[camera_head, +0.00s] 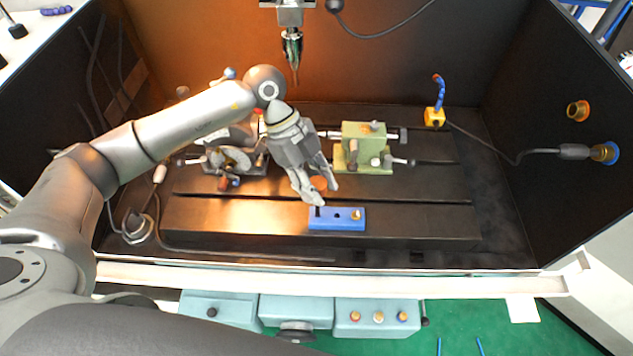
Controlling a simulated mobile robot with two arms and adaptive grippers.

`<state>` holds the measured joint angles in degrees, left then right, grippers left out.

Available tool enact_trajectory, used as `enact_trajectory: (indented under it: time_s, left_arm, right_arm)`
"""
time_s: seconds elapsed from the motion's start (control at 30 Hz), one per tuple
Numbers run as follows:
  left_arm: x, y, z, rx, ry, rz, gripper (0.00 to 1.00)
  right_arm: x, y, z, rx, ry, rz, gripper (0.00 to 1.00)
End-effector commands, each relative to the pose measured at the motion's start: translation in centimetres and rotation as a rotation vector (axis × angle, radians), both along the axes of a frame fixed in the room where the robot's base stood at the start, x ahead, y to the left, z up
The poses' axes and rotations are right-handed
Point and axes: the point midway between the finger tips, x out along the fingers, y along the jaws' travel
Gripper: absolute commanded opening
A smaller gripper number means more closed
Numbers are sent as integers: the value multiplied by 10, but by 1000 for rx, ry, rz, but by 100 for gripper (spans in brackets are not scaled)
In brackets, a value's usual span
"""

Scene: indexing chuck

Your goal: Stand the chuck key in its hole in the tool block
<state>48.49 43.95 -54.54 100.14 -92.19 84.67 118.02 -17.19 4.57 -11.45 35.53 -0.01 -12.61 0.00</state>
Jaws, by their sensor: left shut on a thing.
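The blue tool block (346,225) lies on the dark table in front of the fixtures. A dark hole shows near its middle, and a small brass-coloured piece (356,215) sits at its right end. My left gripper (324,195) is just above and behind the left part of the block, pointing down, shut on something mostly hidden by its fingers. A short dark upright shape (318,211) shows below the fingertips at the block's left end. It looks like the chuck key, but I cannot tell how far it is in a hole. My right gripper is not in view.
A green tailstock-like fixture (364,150) stands behind and right of the gripper. The indexing chuck unit (232,158) is to the left, partly behind my arm. A spindle (291,50) hangs above. A yellow block with a blue hose (435,116) stands at back right. The table's right front is clear.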

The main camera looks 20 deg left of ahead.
Motion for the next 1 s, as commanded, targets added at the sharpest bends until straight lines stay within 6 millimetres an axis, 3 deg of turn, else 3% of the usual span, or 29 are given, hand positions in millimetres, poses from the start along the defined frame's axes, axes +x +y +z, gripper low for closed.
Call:
enact_trajectory:
  time_s: [1.0]
  left_arm:
    - [0, 0, -20, 0, 0, -1, 0]
  right_arm:
    - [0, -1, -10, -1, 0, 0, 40]
